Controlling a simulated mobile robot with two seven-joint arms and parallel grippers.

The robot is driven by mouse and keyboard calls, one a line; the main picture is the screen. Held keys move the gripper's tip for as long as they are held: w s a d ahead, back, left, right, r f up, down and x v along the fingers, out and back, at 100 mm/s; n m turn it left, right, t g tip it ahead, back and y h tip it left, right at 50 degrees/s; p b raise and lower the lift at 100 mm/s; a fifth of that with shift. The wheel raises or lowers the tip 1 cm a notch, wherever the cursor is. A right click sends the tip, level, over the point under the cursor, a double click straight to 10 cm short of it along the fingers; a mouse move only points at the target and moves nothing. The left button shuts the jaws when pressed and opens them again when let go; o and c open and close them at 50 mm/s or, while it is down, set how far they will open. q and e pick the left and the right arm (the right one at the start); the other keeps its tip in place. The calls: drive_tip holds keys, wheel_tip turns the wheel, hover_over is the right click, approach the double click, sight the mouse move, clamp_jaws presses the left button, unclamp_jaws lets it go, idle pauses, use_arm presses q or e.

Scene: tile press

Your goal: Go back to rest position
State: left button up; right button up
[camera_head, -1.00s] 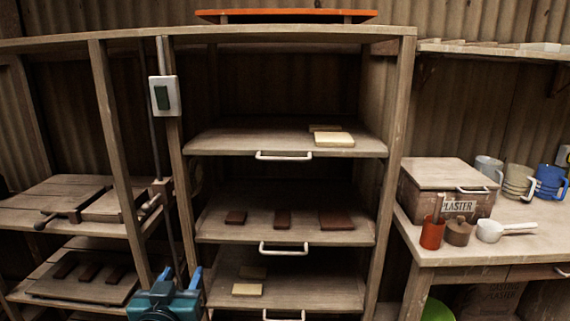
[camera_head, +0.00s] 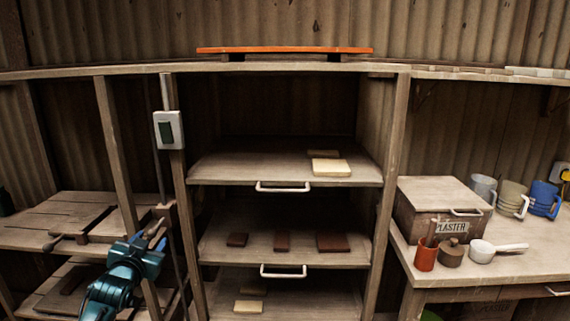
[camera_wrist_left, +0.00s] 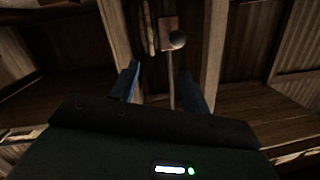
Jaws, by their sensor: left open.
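My left gripper (camera_head: 147,236) is at the lower left of the head view, in front of the left shelf posts. It is open, with nothing between its fingers. In the left wrist view its two blue fingers (camera_wrist_left: 160,85) stand apart, with a thin rod and a round knob beyond them. My right gripper is not in view.
A middle rack (camera_head: 285,172) has pull-out shelves holding cream and dark brown tiles. A switch box (camera_head: 168,130) hangs on the left post. At the right, a bench carries a wooden plaster box (camera_head: 437,205), mugs (camera_head: 513,197), a red pot (camera_head: 425,256) and a white ladle (camera_head: 482,250).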

use_arm(q)
drive_tip(key=s+d+f+m+g+h, duration=0.1)
drive_tip(key=s+d+f+g, duration=0.1)
drive_tip(key=s+d+f, duration=0.55)
drive_tip(key=s+d+f+g+h, duration=0.15)
drive_tip(key=s+d+f, duration=0.25)
drive_tip(key=s+f, duration=0.6)
drive_tip(key=s+d+f, duration=0.1)
drive_tip(key=s+d, duration=0.1)
drive_tip(key=s, duration=0.4)
drive_tip(key=s+d+f+g+h, duration=0.1)
drive_tip(key=s+d+f, duration=0.1)
drive_tip(key=s, duration=0.5)
drive_tip(key=s+d+f+n+g+h, duration=0.1)
drive_tip(key=s+d, duration=0.2)
drive_tip(key=s, duration=0.4)
drive_tip(key=shift+d+f, duration=0.15)
drive_tip(key=shift+d, duration=0.15)
drive_tip(key=shift+g, duration=0.25)
